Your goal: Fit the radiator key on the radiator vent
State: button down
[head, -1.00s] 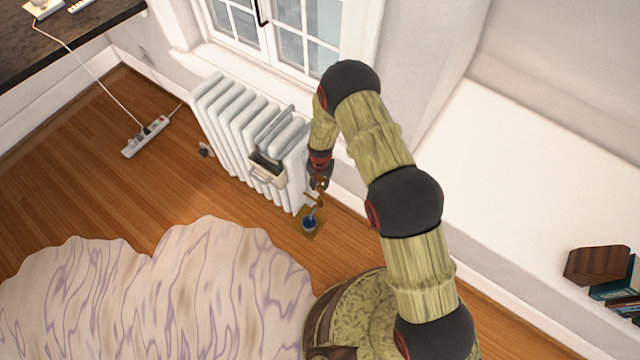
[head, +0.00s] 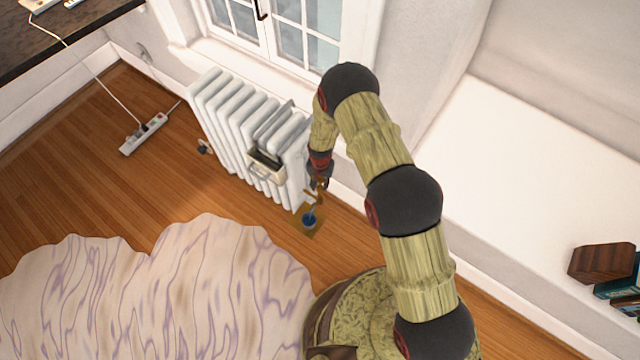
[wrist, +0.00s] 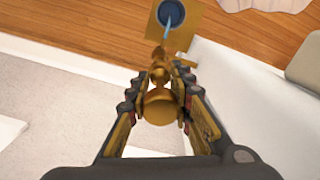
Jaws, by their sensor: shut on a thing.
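The white ribbed radiator (head: 225,115) stands below the window in the head view. My gripper (head: 318,187) is by its right end, above the floor. In the wrist view my gripper (wrist: 158,85) is shut on the brass-coloured radiator key (wrist: 160,106), whose rounded end lies between the fingers. Brass-coloured parts continue past the fingertips towards the top. I cannot tell where the key ends there, or whether it touches the vent. The radiator vent is not clearly distinguishable in either view.
A blue cup (head: 309,219) stands on a small brown mat (head: 307,235) on the floor below my gripper. A light container (head: 266,167) hangs on the radiator's front. A power strip (head: 143,134) lies left, and a pale wavy rug (head: 160,290) covers the front floor.

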aim_at(320, 178)
jog(key=shift+f+b, duration=1.95)
jog(key=shift+f, duration=0.75)
jog(key=c, duration=1.6)
grip_release()
jog(key=shift+o, duration=0.5)
notch_tip(320, 178, up, 12)
